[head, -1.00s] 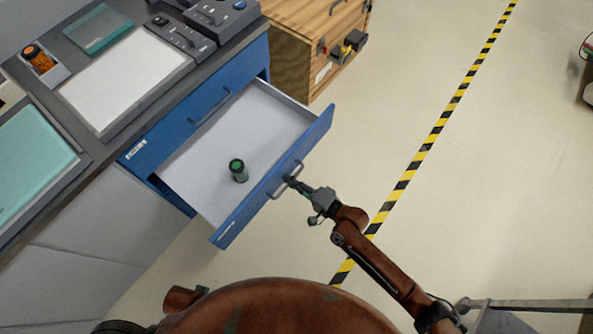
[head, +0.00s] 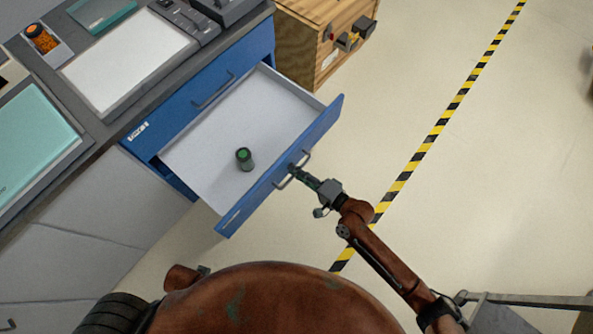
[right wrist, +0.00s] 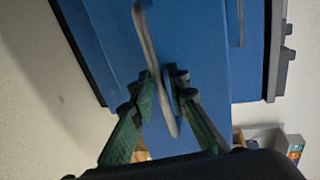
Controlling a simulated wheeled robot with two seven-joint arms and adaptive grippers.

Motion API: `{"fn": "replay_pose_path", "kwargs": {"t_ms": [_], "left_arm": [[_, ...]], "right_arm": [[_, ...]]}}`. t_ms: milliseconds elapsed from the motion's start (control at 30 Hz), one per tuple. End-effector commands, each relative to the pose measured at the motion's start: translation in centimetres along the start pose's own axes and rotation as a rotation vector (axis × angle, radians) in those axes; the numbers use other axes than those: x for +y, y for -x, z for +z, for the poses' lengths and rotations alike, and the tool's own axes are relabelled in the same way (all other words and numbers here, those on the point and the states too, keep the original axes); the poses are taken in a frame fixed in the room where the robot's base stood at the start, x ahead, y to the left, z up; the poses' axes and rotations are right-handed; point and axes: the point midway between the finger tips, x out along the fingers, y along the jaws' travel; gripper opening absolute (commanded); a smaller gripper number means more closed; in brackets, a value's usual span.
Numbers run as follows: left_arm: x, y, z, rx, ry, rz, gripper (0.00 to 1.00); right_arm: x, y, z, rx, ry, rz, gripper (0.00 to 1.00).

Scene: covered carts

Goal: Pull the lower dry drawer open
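The lower drawer (head: 232,222) of the blue cabinet stands far out, with its white inside showing. A small dark bottle with a green cap (head: 244,160) stands upright in it. My right gripper (head: 293,170) is at the bar handle (head: 305,160) on the drawer's front. In the right wrist view, the two green fingers of the right gripper (right wrist: 163,82) lie on either side of the handle (right wrist: 147,35) and close on it. The upper drawer (head: 190,108) above is shut. My left gripper is not in view.
The worktop (head: 105,135) above carries a white tray, a teal tray, an orange jar and a grey device. A wooden crate (head: 305,50) stands behind the open drawer. The floor to the right is clear, with a yellow-black stripe (head: 436,130).

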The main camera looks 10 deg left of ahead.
Motion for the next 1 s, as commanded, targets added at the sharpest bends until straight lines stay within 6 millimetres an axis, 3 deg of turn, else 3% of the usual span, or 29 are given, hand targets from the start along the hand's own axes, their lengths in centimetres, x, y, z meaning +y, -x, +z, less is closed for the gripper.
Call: {"fn": "replay_pose_path", "kwargs": {"t_ms": [233, 500, 700, 1000], "left_arm": [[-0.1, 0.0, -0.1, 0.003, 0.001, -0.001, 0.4], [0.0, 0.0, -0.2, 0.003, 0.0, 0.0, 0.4], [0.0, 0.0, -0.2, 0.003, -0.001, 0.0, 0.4], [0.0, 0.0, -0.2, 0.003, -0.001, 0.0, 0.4]], "right_arm": [[0.1, 1.7, -0.2, 0.003, 0.002, 0.001, 0.15], [0.1, 7.4, -0.1, 0.0, 0.003, 0.003, 0.15], [0.1, 10.5, 0.1, -0.002, 0.001, 0.003, 0.15], [0.0, 12.0, 0.1, -0.001, -0.001, 0.001, 0.15]]}}
